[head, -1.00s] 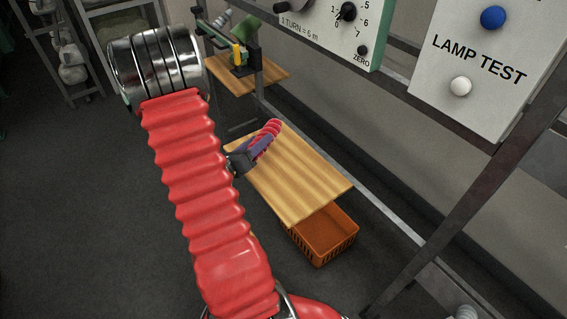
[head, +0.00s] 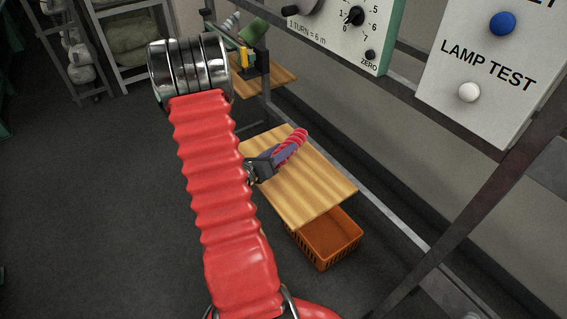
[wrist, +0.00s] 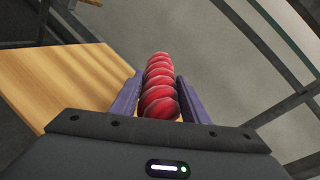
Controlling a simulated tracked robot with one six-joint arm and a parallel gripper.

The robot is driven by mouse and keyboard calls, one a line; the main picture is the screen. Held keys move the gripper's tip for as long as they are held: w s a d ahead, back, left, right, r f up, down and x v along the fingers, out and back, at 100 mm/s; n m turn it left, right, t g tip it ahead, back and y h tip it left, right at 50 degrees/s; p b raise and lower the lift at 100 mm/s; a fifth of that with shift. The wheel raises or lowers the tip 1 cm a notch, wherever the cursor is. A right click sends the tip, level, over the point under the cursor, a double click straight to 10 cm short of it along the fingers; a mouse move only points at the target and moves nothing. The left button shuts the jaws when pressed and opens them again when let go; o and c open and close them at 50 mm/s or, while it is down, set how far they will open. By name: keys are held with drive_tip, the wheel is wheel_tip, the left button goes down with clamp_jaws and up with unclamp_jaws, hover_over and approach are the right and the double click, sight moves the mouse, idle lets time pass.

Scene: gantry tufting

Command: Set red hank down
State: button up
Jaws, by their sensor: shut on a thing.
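The red hank (head: 293,146) is a twisted red bundle, held between the purple fingers of my gripper (head: 281,154). In the wrist view the red hank (wrist: 159,88) points away from the palm, with a finger on each side of it. My gripper (wrist: 158,100) is shut on it. In the head view the hank shows over the far right side of the wooden shelf (head: 300,192); I cannot tell whether it touches the wood. In the wrist view the wooden board (wrist: 60,80) lies to the left of the hank.
An orange crate (head: 330,238) sits below the wooden shelf. A second wooden shelf (head: 266,80) with a green and yellow device stands farther back. A lamp test panel (head: 490,65) and a dial panel (head: 345,30) hang above right. Metal frame bars run along the right.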

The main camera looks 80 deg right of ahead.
sight(281, 173)
drive_tip(key=shift+f, duration=1.4)
drive_tip(key=shift+f, duration=0.1)
drive_tip(key=shift+f, duration=2)
drive_tip(key=o, duration=1.1)
drive_tip(key=shift+a, duration=0.1)
drive_tip(key=shift+v, duration=5.95)
drive_tip(key=shift+w, duration=0.1)
